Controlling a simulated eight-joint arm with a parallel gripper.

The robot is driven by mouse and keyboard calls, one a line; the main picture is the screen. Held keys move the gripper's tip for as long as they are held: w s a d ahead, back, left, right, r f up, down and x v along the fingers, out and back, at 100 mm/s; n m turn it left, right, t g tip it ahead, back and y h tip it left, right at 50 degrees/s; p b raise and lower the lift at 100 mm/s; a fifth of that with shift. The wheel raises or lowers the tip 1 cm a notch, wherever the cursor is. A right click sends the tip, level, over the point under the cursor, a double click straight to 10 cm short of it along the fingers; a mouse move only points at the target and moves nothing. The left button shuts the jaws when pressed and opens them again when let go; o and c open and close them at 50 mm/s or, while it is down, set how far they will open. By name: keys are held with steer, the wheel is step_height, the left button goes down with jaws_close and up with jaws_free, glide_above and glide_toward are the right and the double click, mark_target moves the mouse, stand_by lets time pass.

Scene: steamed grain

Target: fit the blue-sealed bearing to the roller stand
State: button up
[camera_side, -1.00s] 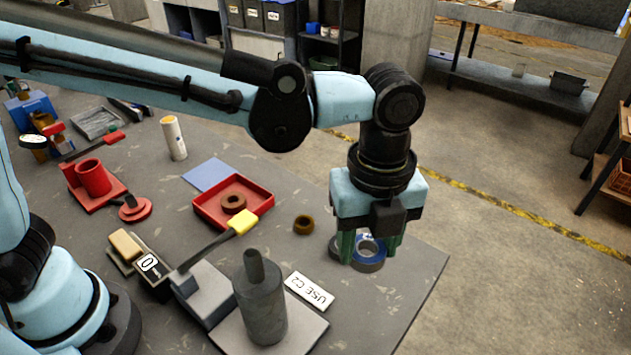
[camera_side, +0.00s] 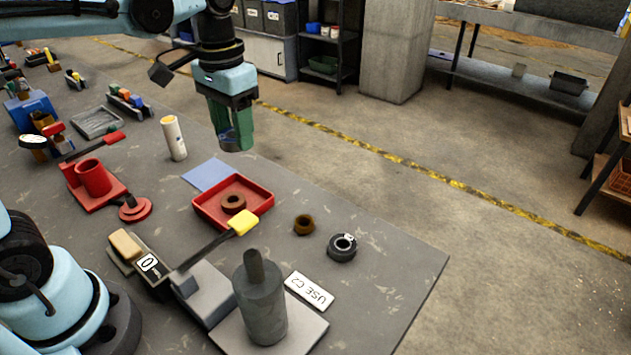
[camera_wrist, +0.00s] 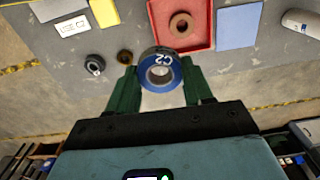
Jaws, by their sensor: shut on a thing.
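The blue-sealed bearing (camera_wrist: 148,80), marked "C2", is held between the green fingers of my gripper (camera_wrist: 157,88). In the side view my gripper (camera_side: 233,140) is raised, past the table's far edge in the picture, and its fingers mostly hide the bearing. What looks like the roller stand is a grey upright cylinder (camera_side: 261,310) with a narrower dark shaft on top, on a flat grey plate (camera_side: 310,328) at the near edge. It is well below and in front of my gripper. A card (camera_side: 310,291) beside it reads "USE C2".
A dark-sealed bearing (camera_side: 342,247) and a brown ring (camera_side: 303,225) lie on the table. A red tray (camera_side: 262,200) holds another brown ring (camera_side: 233,203). A yellow-ended lever (camera_side: 243,223) rises near the stand. A white tube (camera_side: 174,138) stands further back.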

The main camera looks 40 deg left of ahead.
steer(key=shift+a, duration=0.15)
stand_by(0.3)
step_height(320, 180, up, 8)
steer(key=m, duration=0.9)
glide_above(251, 253)
steer(key=shift+f, duration=2.55)
steer(key=shift+f, duration=1.45)
steer(key=o, duration=1.2)
